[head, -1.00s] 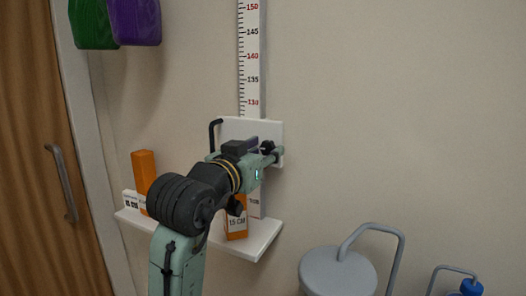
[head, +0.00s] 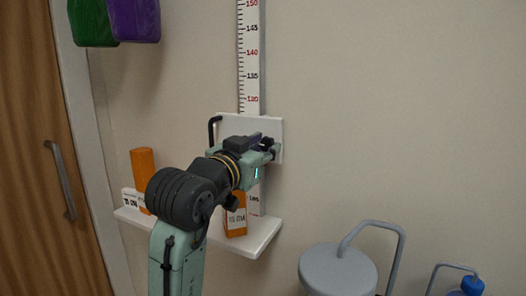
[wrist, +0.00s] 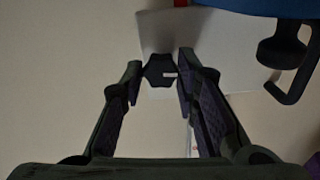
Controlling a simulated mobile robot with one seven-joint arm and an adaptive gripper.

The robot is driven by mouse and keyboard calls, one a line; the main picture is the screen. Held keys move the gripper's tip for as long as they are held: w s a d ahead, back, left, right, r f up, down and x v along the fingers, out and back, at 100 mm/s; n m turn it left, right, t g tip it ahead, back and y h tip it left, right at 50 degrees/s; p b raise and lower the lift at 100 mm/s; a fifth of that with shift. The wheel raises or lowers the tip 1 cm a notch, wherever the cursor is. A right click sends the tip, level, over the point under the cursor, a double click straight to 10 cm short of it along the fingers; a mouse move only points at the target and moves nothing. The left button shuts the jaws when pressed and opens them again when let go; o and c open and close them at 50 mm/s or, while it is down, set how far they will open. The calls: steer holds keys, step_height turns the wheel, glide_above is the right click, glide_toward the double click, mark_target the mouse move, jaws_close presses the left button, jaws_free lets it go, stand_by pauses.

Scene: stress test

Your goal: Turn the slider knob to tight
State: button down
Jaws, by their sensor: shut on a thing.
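The slider knob (wrist: 158,74) is a dark, hexagonal piece with a small pale mark, between my fingertips in the wrist view. It sits at the white slider plate (head: 272,125), which is on the height ruler (head: 249,55) on the wall. My gripper (wrist: 160,76) is shut on the knob; its purple-padded fingers lie on either side of it. In the head view, my gripper (head: 268,149) is in front of the plate and largely hides the knob. The pale mark is too small to read.
A white shelf (head: 262,234) below my arm holds two orange blocks (head: 143,168) (head: 236,222). A black hook (head: 213,130) stands at the plate's left edge. A grey lidded bin (head: 338,272) is at the lower right. The wall right of the plate is clear.

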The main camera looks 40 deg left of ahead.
steer(key=m+b, duration=0.2)
steer(key=m, duration=0.2)
steer(key=shift+a+f+b, duration=0.1)
steer(key=shift+f+b, duration=0.05)
steer(key=shift+b, duration=0.25)
steer(key=m+b, duration=0.2)
steer(key=m, duration=0.2)
steer(key=shift+m, duration=0.4)
steer(key=m+b, duration=0.2)
steer(key=m, duration=0.3)
steer(key=m+b, duration=0.1)
steer(key=m, duration=0.1)
steer(key=shift+r+m, duration=0.2)
steer(key=shift+m, duration=0.1)
steer(key=c, duration=1.2)
jaws_free()
steer(key=shift+b, duration=0.3)
steer(key=shift+s, duration=0.1)
